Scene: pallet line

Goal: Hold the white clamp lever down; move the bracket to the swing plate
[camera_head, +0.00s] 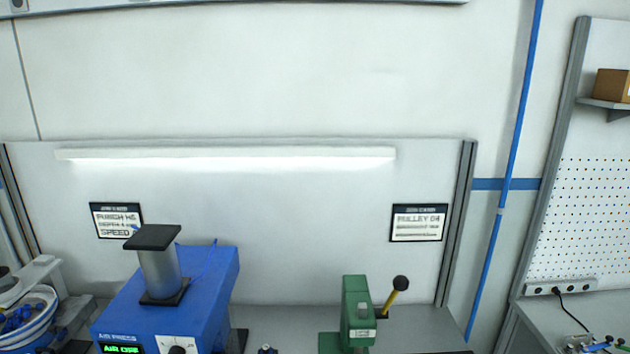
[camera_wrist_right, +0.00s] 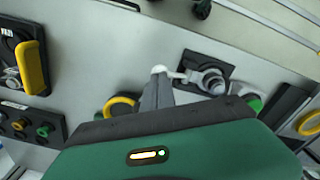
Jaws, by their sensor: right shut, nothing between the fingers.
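My right gripper (camera_wrist_right: 157,86) shows in the right wrist view, with its grey fingers closed together and nothing between them. A small white-tipped lever (camera_wrist_right: 174,73) lies at its fingertips and runs right to a round grey clamp body (camera_wrist_right: 211,83) on a dark base. I cannot tell whether the fingers press on the lever or are just beside it. The clamp is out of the head view. I cannot make out the bracket or the swing plate in either view. My left gripper is in neither view.
A blue air press (camera_head: 165,312) and a green press (camera_head: 356,312) with a black-knobbed lever stand along the back of the bench. A yellow handle (camera_wrist_right: 32,68) and colored buttons (camera_wrist_right: 20,126) lie left in the wrist view.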

